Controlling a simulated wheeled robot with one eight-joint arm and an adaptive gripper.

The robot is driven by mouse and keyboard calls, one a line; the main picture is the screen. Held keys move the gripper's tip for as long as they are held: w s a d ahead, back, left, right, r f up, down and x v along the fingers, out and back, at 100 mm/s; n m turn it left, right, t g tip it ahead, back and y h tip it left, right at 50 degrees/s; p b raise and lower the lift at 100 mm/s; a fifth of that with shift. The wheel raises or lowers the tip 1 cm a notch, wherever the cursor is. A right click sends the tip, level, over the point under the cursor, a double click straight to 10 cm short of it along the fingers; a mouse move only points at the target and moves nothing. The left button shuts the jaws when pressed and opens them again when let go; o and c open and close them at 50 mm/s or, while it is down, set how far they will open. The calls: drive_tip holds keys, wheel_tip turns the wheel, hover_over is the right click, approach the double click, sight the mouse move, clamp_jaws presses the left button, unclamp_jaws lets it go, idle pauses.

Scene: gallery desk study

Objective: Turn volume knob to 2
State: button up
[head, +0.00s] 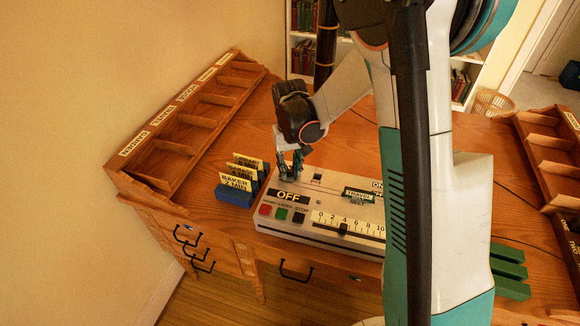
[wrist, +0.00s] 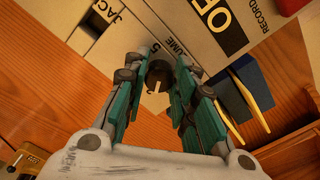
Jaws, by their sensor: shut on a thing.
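The volume knob (wrist: 158,72) is a small dark round knob on the beige control box (head: 315,236). In the wrist view it sits between the fingertips of my gripper (wrist: 160,76), which is shut on it. Part of the printed word VOLUME and a 5 show beside it, with a pale mark at its lower side. I cannot read its setting clearly. In the head view my gripper (head: 290,174) reaches down to the box's back left, and its fingers hide the knob.
The box carries an OFF plate (head: 289,196), red, green and black buttons, and a 0 to 10 slider scale (head: 347,225). A blue holder with yellow cards (head: 236,196) stands close to its left. Wooden pigeonholes (head: 188,120) line the left edge.

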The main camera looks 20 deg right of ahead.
sight(289, 170)
drive_tip(key=shift+m, duration=0.9)
drive_tip(key=o, duration=1.1)
drive_tip(key=shift+c, duration=0.2)
wheel_tip(289, 170, up, 12)
